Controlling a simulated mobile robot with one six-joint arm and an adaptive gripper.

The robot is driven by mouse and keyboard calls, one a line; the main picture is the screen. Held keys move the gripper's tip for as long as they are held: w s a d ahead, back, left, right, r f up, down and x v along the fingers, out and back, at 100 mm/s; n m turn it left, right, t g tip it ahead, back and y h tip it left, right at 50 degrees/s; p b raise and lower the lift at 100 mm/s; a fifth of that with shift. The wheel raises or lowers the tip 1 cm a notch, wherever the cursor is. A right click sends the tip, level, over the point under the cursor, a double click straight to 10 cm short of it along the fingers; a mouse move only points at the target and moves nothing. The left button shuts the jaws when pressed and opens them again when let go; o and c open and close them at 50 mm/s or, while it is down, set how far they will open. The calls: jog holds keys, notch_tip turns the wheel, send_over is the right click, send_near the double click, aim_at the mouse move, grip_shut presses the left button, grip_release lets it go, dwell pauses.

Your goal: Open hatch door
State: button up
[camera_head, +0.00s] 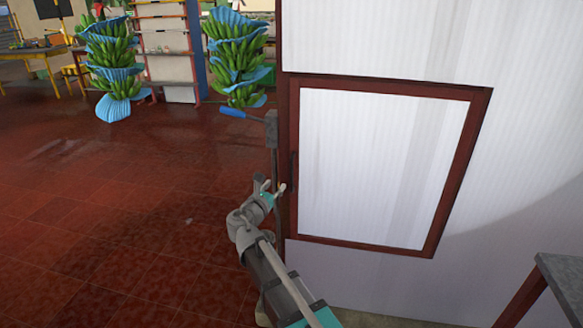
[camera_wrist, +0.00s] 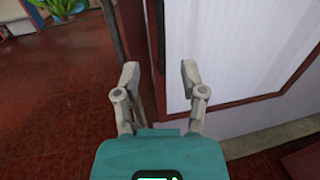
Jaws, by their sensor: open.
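The hatch door (camera_head: 380,165) is a white panel with a dark red frame, set in a white wall at the right of the head view. It looks shut. A dark upright handle (camera_head: 292,172) sits on its left edge. In the wrist view the white door panel (camera_wrist: 240,45) fills the upper right, with a dark upright bar, likely the handle (camera_wrist: 160,35), beyond the fingertips. My gripper (camera_head: 271,188) is open and empty, just left of the door's left edge, near the handle's lower end. Its two spread fingers (camera_wrist: 159,70) show in the wrist view. I see no contact with the handle.
A lever with a blue grip (camera_head: 234,112) sticks out left from a post (camera_head: 271,130) beside the door. Hanging banana bunches (camera_head: 237,60) with blue covers are at the back. A table corner (camera_head: 565,275) is at lower right. The red tiled floor (camera_head: 130,200) at left is clear.

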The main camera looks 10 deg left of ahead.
aim_at(291, 167)
jog(key=x, duration=1.3)
jog(key=shift+d, duration=0.1)
grip_shut()
